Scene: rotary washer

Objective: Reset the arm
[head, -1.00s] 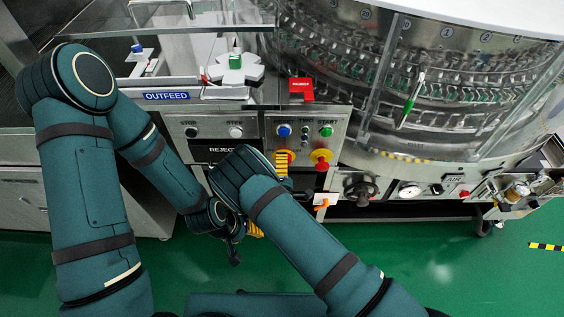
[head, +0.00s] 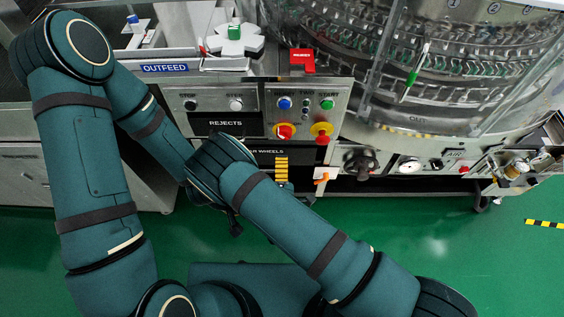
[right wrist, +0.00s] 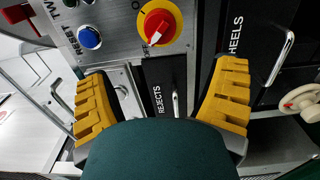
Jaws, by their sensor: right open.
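My right gripper (right wrist: 163,85) is open in the right wrist view, its two yellow ridged fingers wide apart with nothing held between them. Beyond the gap are the black REJECTS drawer front and the panel. In the head view a yellow finger part of my right gripper (head: 281,169) shows below the control panel; my arm hides much of the rest. My right arm (head: 285,220) reaches up and left from the lower right. My left arm (head: 85,150) comes down from the left, and its end is hidden behind my right arm, so no left fingers can be made out.
The control panel (head: 306,98) has a red-on-yellow knob (head: 284,131), a yellow-ringed red button (head: 321,130) and small coloured buttons. The rotary washer (head: 455,75) stands at right. A white star-shaped wheel (head: 234,46) sits by OUTFEED. Green floor (head: 420,240) is free at lower right.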

